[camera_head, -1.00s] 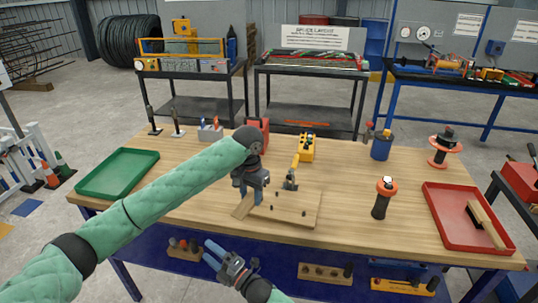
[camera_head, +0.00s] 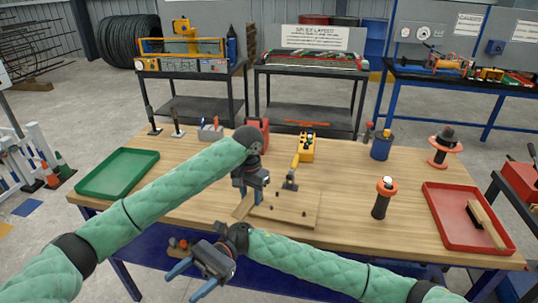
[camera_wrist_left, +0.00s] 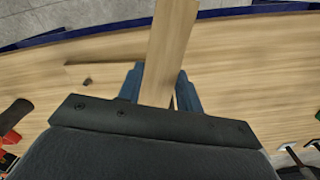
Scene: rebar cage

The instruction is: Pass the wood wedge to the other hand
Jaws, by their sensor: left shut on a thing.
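The wood wedge (camera_head: 241,209) is a light brown strip at the front of the workbench, beside a flat wooden board (camera_head: 295,209). My left gripper (camera_head: 250,198) points down and is shut on the wedge. In the left wrist view the wedge (camera_wrist_left: 170,45) runs between the blue fingers (camera_wrist_left: 158,82) and extends beyond them. In the head view part of it is hidden by the gripper. My right gripper (camera_head: 191,279) is open and empty, in front of the bench's front edge and lower than its top, with its blue fingers spread to the left.
A green tray (camera_head: 146,157) lies at the left and a red tray (camera_head: 440,190) with a brush at the right. An orange-and-black tool (camera_head: 381,208) stands right of the board. A yellow device (camera_head: 306,147) lies behind the board. The bench's left front is clear.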

